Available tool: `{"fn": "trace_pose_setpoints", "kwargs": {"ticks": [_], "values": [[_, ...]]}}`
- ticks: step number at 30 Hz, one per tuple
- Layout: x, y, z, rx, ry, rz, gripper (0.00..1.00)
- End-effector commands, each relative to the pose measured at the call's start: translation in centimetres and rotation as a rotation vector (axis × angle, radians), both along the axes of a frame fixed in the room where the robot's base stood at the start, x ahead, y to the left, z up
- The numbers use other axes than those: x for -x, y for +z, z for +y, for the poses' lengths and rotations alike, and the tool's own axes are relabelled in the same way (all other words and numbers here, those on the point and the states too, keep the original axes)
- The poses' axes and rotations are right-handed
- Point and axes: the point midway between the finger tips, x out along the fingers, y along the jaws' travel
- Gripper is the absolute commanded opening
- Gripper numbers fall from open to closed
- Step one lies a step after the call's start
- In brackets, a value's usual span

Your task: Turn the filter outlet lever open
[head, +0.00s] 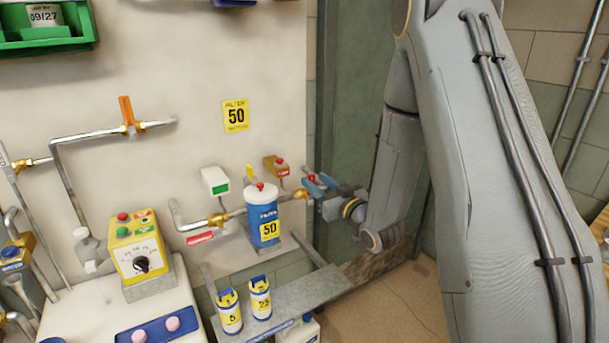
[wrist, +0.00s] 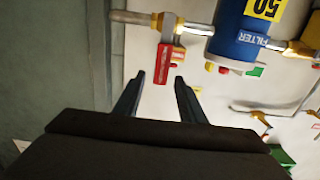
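The blue filter housing (head: 264,213) with a yellow "50" label stands on the pipe against the wall. It also shows in the wrist view (wrist: 238,38), upside down. A red lever (wrist: 163,63) with pale lettering sits on the pipe beside the filter, crosswise to the pipe. My gripper (head: 318,186) is at the pipe right of the filter in the head view. In the wrist view my gripper (wrist: 160,78) is open, with the lever's end between its fingertips in the picture. Gaps show on both sides; I cannot tell the depth.
A grey shelf (head: 300,298) below holds two small yellow-banded canisters (head: 230,312). A yellow control box (head: 140,250) stands at left. A red tag (head: 200,238) is by the filter's left-hand pipe. A grey-green wall panel (head: 350,110) is behind my arm.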

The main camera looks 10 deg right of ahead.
Motion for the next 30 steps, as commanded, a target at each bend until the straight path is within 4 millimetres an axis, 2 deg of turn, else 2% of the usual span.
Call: {"fn": "trace_pose_setpoints", "kwargs": {"ticks": [12, 18, 25, 26, 30], "values": [[-5.6, 0.1, 1.9, 0.001, 0.001, 0.002, 0.37], [-6.7, 0.0, 2.3, 0.001, 0.001, 0.002, 0.37], [-6.7, 0.0, 2.3, 0.001, 0.0, 0.002, 0.37], [-6.7, 0.0, 2.3, 0.001, 0.0, 0.002, 0.33], [-6.7, 0.0, 2.2, 0.001, 0.0, 0.002, 0.1]]}}
